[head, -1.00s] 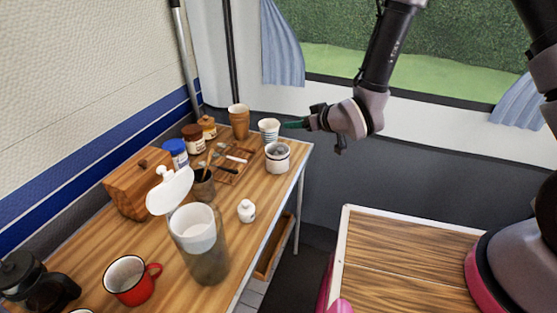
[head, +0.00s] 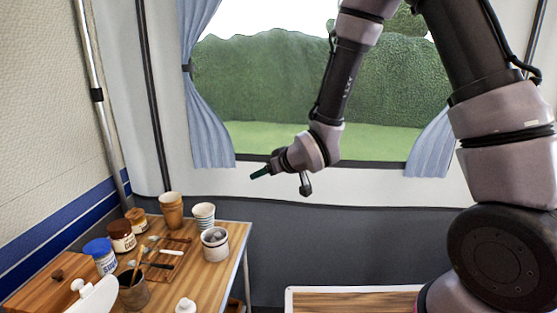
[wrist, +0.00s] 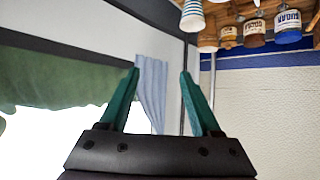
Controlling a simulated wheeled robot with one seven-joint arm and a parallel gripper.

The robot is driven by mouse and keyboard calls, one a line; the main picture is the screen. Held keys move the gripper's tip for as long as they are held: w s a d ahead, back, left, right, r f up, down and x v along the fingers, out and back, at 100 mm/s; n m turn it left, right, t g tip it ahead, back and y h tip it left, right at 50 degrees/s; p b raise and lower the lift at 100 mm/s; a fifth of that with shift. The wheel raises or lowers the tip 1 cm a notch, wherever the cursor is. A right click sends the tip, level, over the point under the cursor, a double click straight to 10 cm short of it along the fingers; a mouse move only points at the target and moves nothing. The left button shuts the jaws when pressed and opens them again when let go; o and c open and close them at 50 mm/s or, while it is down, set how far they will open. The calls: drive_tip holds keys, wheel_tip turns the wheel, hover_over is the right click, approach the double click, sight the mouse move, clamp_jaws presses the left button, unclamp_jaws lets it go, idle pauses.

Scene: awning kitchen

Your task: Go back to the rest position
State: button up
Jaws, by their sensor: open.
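My gripper (head: 260,173) is raised in the air in front of the window, above and to the right of the wooden table (head: 208,285). In the wrist view my gripper (wrist: 157,92) shows two green fingers spread apart with nothing between them. Behind the fingers are the curtain and the tent wall. My arm reaches down to it from the upper right in the head view. The gripper touches nothing that I can see.
The table holds a brown cup (head: 171,210), a striped cup (head: 204,215), a white pot (head: 215,246), jars including a blue-lidded one (head: 101,255), and a wooden box (head: 45,283). A wood-topped surface (head: 350,301) lies at the lower right. The air around my gripper is clear.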

drive_tip(key=d+r+m+h, duration=0.4)
drive_tip(key=d+r+m, duration=0.2)
drive_tip(key=d+r, duration=1.05)
drive_tip(key=s+d+r+m, duration=0.3)
drive_tip(key=s+d+r, duration=0.1)
drive_tip(key=s+d, duration=0.3)
drive_tip(key=s+d+r+m+g+h, duration=0.1)
drive_tip(key=s+d+r+m, duration=0.2)
drive_tip(key=s+d, duration=0.4)
drive_tip(key=s+r, duration=0.1)
drive_tip(key=s, duration=0.2)
drive_tip(key=shift+s, duration=0.35)
